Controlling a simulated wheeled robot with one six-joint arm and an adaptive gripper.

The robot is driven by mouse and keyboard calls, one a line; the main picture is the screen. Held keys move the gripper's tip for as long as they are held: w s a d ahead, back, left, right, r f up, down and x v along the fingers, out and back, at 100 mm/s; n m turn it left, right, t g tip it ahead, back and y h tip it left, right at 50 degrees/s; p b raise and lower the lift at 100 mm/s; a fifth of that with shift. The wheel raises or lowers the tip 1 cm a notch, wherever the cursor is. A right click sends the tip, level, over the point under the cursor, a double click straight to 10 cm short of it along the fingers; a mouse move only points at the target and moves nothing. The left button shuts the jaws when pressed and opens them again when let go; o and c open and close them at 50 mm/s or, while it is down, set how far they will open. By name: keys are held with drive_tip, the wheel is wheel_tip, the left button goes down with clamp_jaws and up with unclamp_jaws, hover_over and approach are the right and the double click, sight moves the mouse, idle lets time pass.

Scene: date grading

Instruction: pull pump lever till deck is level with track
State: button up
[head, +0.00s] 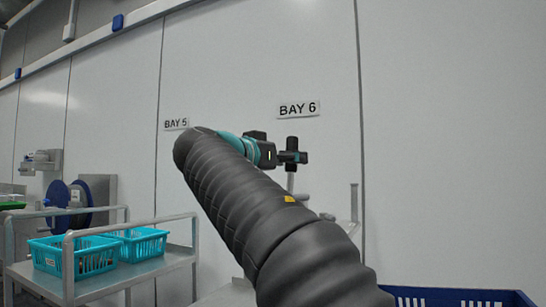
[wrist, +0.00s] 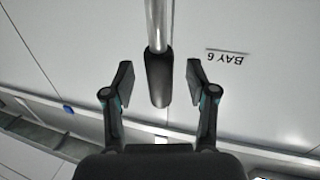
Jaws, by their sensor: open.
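The pump lever is a grey metal rod (wrist: 159,22) with a black grip (wrist: 159,78) at its end. In the head view the rod (head: 291,182) stands upright below BAY 6, just beyond my arm. My gripper (wrist: 158,75) is open, with one finger on each side of the black grip. Gaps show on both sides, so the fingers do not look closed on it. In the head view my gripper (head: 293,157) is small and overlaps the grip. The deck and track cannot be made out; my arm covers much of the area below the lever.
A grey metal cart (head: 160,268) at left carries teal baskets (head: 143,243). A blue crate (head: 460,298) is at the bottom right. A grey post (head: 354,203) stands right of the lever. Behind is a white panel wall with a BAY 6 sign (head: 299,109) and BAY 5 sign (head: 176,124).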

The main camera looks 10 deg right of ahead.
drive_tip(key=shift+x, duration=0.8)
clamp_jaws()
drive_tip(key=shift+s+a+f+b, duration=0.2)
drive_tip(key=shift+s+f+b, duration=0.15)
drive_tip(key=shift+b, duration=0.75)
drive_tip(key=shift+s+a+h+b, duration=0.15)
drive_tip(key=shift+h+b, duration=0.15)
drive_tip(key=shift+b, duration=0.2)
drive_tip(key=shift+s+a+r+m+t+h+b, duration=0.15)
drive_tip(key=shift+s+a+t+h+b, duration=0.15)
drive_tip(key=shift+s+b, duration=0.35)
drive_tip(key=shift+s+a+r+m+t+h+b, duration=0.2)
drive_tip(key=shift+s+a+t+b, duration=0.2)
drive_tip(key=shift+b, duration=0.5)
